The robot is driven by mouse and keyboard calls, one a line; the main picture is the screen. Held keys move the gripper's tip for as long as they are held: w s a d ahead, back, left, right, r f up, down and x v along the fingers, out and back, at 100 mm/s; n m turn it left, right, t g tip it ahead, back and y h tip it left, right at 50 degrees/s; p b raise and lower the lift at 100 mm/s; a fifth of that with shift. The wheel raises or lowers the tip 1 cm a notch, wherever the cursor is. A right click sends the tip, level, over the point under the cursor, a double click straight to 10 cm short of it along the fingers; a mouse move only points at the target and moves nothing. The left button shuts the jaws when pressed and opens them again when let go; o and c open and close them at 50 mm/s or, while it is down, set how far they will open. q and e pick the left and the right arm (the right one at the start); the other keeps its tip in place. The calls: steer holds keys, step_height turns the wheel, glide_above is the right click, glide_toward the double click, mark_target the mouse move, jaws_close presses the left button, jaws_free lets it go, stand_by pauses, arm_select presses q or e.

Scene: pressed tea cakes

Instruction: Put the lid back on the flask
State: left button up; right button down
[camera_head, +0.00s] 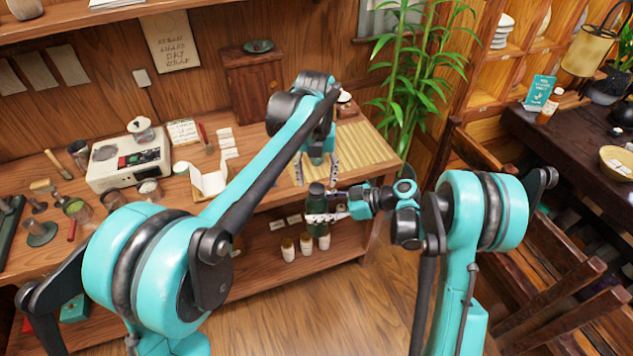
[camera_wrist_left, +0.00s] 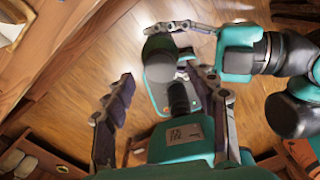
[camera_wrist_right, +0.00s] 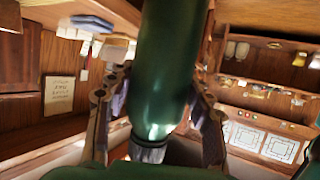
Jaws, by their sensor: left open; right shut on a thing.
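The flask (camera_head: 323,231) is dark green and stands upright in the head view, in front of the table. My right gripper (camera_head: 315,217) is shut around its upper body. A dark cap-like piece, which looks like the lid (camera_head: 317,187), sits at the top; I cannot tell how well it is seated. My left gripper (camera_head: 317,176) is open just above it, fingers pointing down and apart. In the left wrist view the flask top (camera_wrist_left: 160,52) lies beyond the open fingers. The right wrist view shows the glossy flask body (camera_wrist_right: 168,70) between the right fingers.
The wooden table (camera_head: 270,195) holds a bamboo mat (camera_head: 368,143), a white box-like device (camera_head: 125,165) and several small tools. A tall plant (camera_head: 398,75) is behind right. Open floor lies in front.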

arm_select(q)
step_height(320, 180, up, 2)
steer(key=shift+c, duration=0.5)
